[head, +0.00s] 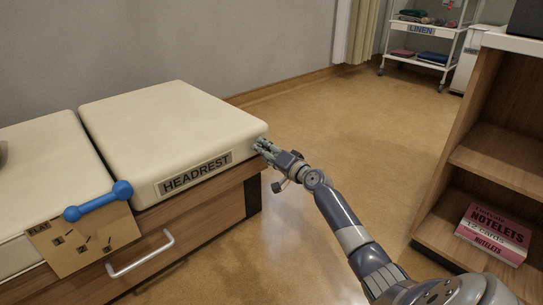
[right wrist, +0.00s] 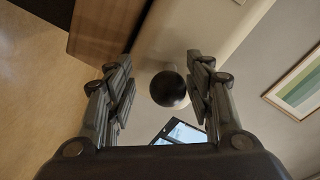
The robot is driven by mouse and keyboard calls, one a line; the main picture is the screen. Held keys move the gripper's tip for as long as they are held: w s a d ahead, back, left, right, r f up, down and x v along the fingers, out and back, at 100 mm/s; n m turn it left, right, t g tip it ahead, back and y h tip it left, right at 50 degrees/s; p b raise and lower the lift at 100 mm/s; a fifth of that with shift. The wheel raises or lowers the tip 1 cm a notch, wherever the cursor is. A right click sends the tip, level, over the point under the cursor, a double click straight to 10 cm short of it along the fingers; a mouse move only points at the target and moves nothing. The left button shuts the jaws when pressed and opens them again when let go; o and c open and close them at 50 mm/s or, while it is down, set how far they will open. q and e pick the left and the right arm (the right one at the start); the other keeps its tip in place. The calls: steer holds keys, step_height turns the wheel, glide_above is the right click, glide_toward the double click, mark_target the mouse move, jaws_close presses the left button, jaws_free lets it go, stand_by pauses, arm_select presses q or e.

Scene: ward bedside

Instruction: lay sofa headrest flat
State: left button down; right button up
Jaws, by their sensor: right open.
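The sofa headrest (head: 170,120) is a cream padded section with a HEADREST label (head: 194,174). It looks close to level with the cream section beside it; I cannot tell its exact tilt. A tan plate (head: 85,252) on the sofa's front is marked FLAT and has several numbered marks. A blue bar with round ends (head: 98,201) lies across its top edge. My right gripper (head: 262,148) is open at the headrest's right end. In the right wrist view, a black round knob (right wrist: 168,89) shows between the open fingers (right wrist: 160,90); contact is not clear. My left gripper is out of view.
A wooden shelf unit (head: 500,155) with a pink NOTELETS box (head: 494,234) stands at right. A LINEN cart (head: 422,45) is at the back. The sofa front has a metal handle (head: 140,257). Open floor (head: 340,130) lies between sofa and shelf.

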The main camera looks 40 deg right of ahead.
steer(key=s, duration=1.2)
steer(key=shift+r, duration=0.4)
steer(key=shift+w, duration=0.1)
